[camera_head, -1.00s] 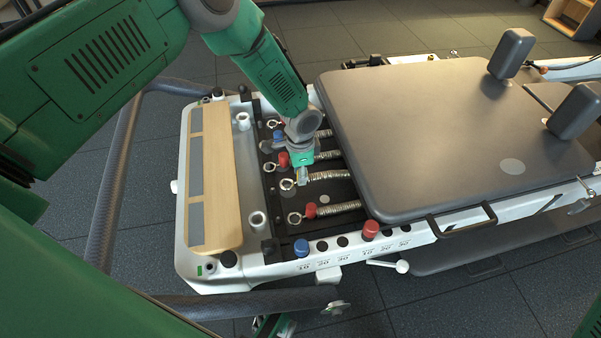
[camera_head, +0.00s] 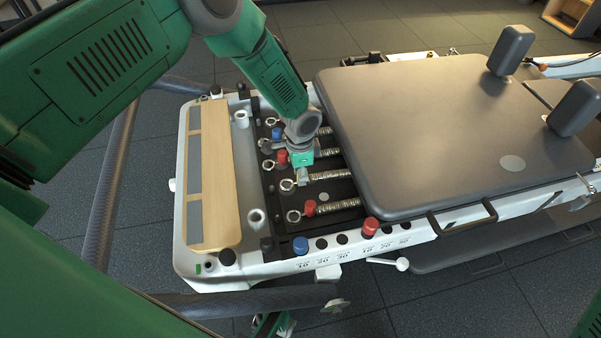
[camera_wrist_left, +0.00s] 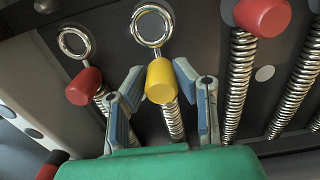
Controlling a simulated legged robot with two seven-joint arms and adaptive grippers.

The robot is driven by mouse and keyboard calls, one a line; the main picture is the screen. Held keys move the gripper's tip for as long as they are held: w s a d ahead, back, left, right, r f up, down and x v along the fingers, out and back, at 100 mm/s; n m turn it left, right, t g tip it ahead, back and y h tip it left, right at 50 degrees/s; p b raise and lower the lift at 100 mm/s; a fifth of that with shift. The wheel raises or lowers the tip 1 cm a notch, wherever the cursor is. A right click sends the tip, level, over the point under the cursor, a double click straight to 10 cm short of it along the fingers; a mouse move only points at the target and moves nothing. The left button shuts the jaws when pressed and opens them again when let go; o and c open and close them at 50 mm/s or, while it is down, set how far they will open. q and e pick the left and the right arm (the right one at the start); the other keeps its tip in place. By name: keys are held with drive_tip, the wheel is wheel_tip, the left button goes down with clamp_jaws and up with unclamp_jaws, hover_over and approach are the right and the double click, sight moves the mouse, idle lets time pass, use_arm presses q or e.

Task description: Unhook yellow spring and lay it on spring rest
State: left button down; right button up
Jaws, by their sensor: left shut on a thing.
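The yellow spring has a yellow knob (camera_wrist_left: 160,80), a metal ring (camera_wrist_left: 152,26) with yellow on its lower edge, and a coil (camera_wrist_left: 172,119). In the head view its coil (camera_head: 330,174) runs right toward the carriage, and its ring (camera_head: 287,185) shows left of my gripper. My left gripper (camera_wrist_left: 158,78) is shut on this spring, with one finger on each side of the knob; it also shows in the head view (camera_head: 303,176). The gripper hides the yellow knob there. I cannot clearly tell the spring rest from the dark spring bed. My right gripper is not in view.
A red-knobbed spring (camera_head: 310,208) lies close on the near side. Another red knob (camera_head: 282,157) is just beyond my gripper, with a blue one (camera_head: 277,133) farther off. The grey padded carriage (camera_head: 420,130) stands to the right, the wooden footplate (camera_head: 215,215) to the left.

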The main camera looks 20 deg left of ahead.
use_arm(q)
drive_tip(key=shift+f, duration=0.1)
idle(0.3)
drive_tip(key=shift+f, duration=0.4)
drive_tip(key=shift+f, duration=0.25)
drive_tip(key=c, duration=0.9)
unclamp_jaws()
drive_tip(key=shift+o, duration=0.2)
drive_tip(key=shift+r+p, duration=2.3)
drive_tip(key=shift+r, duration=0.7)
